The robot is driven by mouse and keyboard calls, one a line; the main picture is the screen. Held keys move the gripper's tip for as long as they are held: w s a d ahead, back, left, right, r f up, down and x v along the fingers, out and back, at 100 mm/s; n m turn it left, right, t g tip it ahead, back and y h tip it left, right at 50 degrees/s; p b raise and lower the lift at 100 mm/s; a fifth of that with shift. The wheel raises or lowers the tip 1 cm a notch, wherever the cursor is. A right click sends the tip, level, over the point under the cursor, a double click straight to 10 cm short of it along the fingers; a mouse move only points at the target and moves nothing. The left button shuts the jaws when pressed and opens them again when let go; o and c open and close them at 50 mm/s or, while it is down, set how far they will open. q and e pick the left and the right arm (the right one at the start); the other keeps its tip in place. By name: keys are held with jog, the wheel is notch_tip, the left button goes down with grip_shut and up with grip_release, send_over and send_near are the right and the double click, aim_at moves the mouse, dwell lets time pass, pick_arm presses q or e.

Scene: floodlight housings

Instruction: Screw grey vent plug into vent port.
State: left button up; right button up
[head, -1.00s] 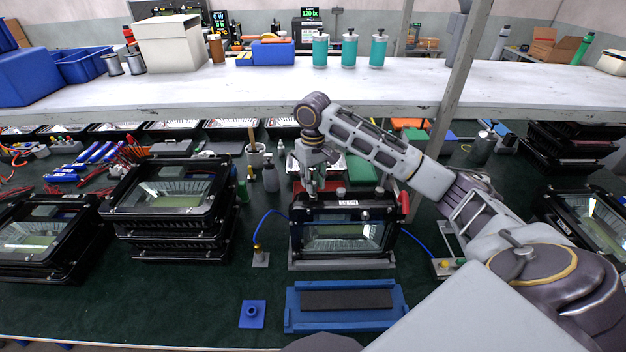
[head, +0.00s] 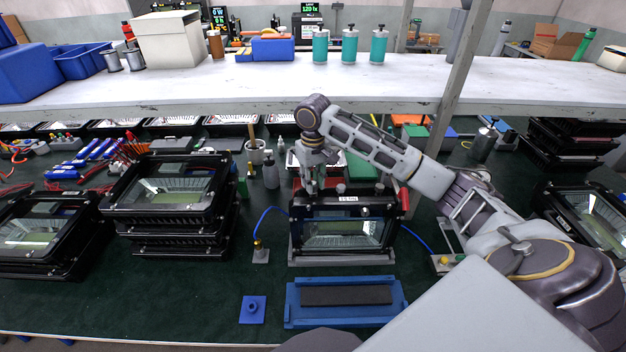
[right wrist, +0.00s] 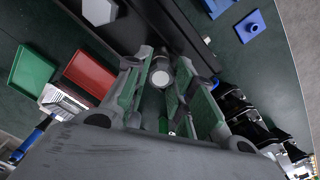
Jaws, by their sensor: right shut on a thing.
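A black floodlight housing (head: 345,233) with a glass front stands upright on a grey base at the middle of the bench. My right gripper (head: 310,187) points down at the top left of this housing. In the right wrist view its two fingers (right wrist: 161,88) are closed around a small grey round piece (right wrist: 160,77), which looks like the vent plug. The piece is beside the dark housing edge (right wrist: 187,30). The vent port is hidden, and I cannot tell whether the plug is seated in it. My left gripper is not in view.
A blue cradle with a dark pad (head: 346,313) and a small blue block (head: 253,310) lie in front. Stacked housings (head: 175,205) stand at left. Blue cables run on both sides of the central housing. A white shelf (head: 250,85) spans behind the arm.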

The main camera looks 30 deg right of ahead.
jog(key=shift+f, duration=0.35)
jog(key=o, duration=0.9)
jog(key=shift+r, duration=5.95)
